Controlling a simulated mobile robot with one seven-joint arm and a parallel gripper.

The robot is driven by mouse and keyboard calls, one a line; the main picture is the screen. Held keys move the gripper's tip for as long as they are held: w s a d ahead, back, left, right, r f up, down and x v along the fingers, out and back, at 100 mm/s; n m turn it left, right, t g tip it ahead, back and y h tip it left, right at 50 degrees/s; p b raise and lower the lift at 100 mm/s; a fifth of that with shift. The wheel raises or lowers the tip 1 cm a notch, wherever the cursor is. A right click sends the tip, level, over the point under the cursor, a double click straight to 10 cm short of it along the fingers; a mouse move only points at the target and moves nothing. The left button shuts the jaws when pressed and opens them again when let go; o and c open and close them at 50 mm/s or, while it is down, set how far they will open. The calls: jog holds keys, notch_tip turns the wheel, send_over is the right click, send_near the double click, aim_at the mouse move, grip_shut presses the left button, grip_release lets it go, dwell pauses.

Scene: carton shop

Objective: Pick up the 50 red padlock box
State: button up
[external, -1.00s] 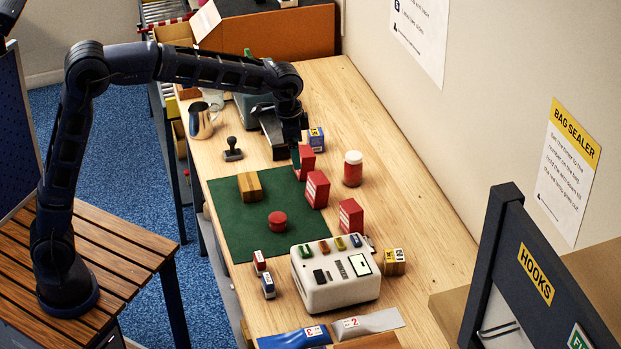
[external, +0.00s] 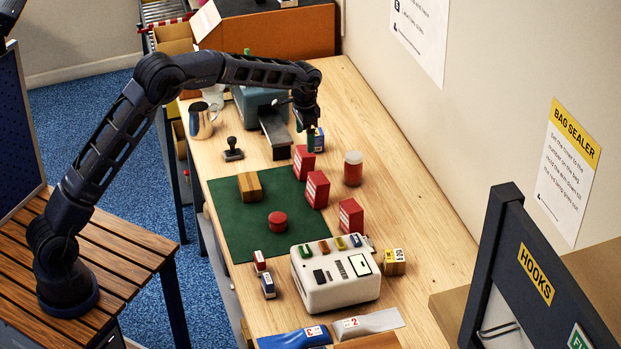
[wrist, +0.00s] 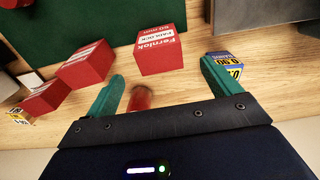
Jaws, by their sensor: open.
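Three red boxes stand in a slanting row along the right side of the green mat (external: 235,220): a far one (external: 304,163), a middle one (external: 317,190) and a near one (external: 351,216). In the wrist view, one red box (wrist: 160,52) marked "Fernlok Padlock" lies just ahead of my fingertips, between their lines; its size number is too small to read surely. Two more red boxes (wrist: 86,66) (wrist: 45,98) lie to its left. My gripper (external: 309,138) is open and empty above the far box. Its green fingers show in the wrist view (wrist: 162,72).
A red jar (external: 353,170) stands to the right. A white machine (external: 335,278) stands nearer; a stamp (external: 233,149) stands left.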

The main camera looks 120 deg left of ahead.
aim_at(304, 161)
notch_tip(304, 161, down, 10)
jog(key=shift+s+d+f, duration=0.1)
jog(key=shift+d, duration=0.05)
dwell(0.5)
jog(key=shift+c, duration=0.2)
jog(key=c, duration=1.2)
jog(key=shift+o, duration=0.2)
